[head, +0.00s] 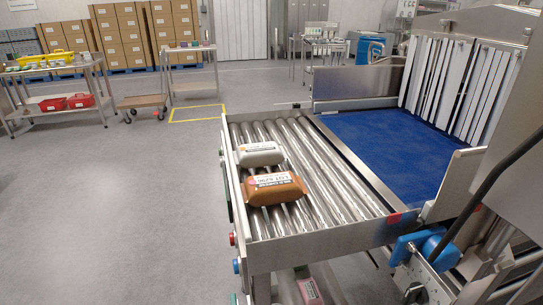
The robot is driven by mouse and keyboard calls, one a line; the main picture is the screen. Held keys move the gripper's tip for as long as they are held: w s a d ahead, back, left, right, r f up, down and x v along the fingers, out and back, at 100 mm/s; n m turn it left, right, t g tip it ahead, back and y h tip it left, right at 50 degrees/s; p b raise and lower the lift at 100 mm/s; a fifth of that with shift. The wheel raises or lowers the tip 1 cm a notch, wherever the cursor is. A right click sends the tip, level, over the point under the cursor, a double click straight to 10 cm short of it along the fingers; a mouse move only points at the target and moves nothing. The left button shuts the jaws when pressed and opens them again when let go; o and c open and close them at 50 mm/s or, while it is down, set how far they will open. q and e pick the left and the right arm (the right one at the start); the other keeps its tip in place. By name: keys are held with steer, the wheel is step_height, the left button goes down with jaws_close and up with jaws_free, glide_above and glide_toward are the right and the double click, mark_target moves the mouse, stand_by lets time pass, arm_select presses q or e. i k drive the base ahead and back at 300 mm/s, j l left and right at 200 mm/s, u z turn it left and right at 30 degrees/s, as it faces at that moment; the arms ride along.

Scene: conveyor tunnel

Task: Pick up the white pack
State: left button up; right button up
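The white pack (260,154) lies on the metal roller table (320,196), near its left side rail. It is a rounded pale pack with a small label on its near side. A brown pack (275,189) with a white printed label lies just in front of it, very close; I cannot tell whether the two touch. Neither of my grippers shows in the head view.
A blue conveyor belt (380,145) runs right of the rollers into a tunnel with white strip curtains (455,85). Low metal rails edge the roller table. The floor (100,215) to the left is clear. Shelving and stacked boxes (125,35) stand far back.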

mark_target(264, 154)
steer(key=i+j+z, duration=0.45)
steer(key=j, duration=0.15)
steer(key=j+z, duration=0.25)
steer(key=i+j+z, duration=0.2)
steer(key=j, duration=0.25)
steer(key=j+z, duration=0.25)
steer(key=j, duration=0.15)
steer(key=i, duration=0.05)
